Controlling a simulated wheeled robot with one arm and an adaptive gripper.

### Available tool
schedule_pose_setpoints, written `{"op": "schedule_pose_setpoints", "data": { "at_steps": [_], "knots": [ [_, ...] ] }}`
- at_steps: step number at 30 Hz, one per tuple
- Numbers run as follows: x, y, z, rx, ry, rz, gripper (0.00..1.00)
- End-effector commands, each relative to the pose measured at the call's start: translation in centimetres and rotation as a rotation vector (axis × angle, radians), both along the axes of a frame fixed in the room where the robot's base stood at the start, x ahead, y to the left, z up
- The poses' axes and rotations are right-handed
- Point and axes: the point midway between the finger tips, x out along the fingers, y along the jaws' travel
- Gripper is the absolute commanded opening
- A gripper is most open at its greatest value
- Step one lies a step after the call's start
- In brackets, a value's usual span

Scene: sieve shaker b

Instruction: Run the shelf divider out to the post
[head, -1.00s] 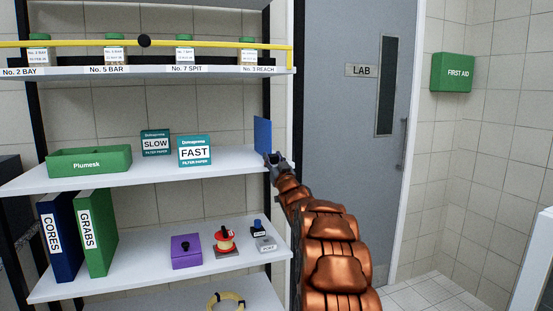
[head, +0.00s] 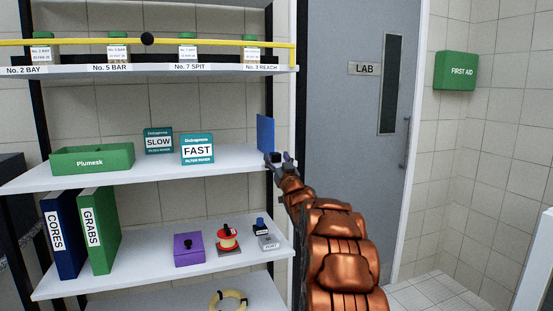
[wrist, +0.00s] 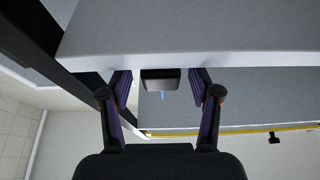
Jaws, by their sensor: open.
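The shelf divider (head: 265,133) is a thin blue upright panel at the right end of the middle white shelf (head: 215,177). My gripper (head: 279,158) is at that shelf's right end, just below and in front of the divider. In the wrist view my gripper (wrist: 162,88) is open. Its two fingers stand on either side of a dark block (wrist: 160,78) at the shelf edge, with visible gaps.
The shelf holds a green Plumesk tray (head: 92,160) and two teal filter paper boxes, SLOW (head: 159,142) and FAST (head: 197,149). A yellow rail (head: 225,44) crosses the shelf above. The grey LAB door (head: 352,120) is right of the rack.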

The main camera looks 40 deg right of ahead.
Motion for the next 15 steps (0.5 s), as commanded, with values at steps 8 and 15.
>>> {"op": "schedule_pose_setpoints", "data": {
  "at_steps": [8, 15],
  "knots": [
    [-2.5, 0.9, -1.1, 0.0, 0.002, -0.001, 0.62],
    [-4.8, 1.6, -2.2, 0.002, 0.004, -0.002, 0.62]
  ]
}}
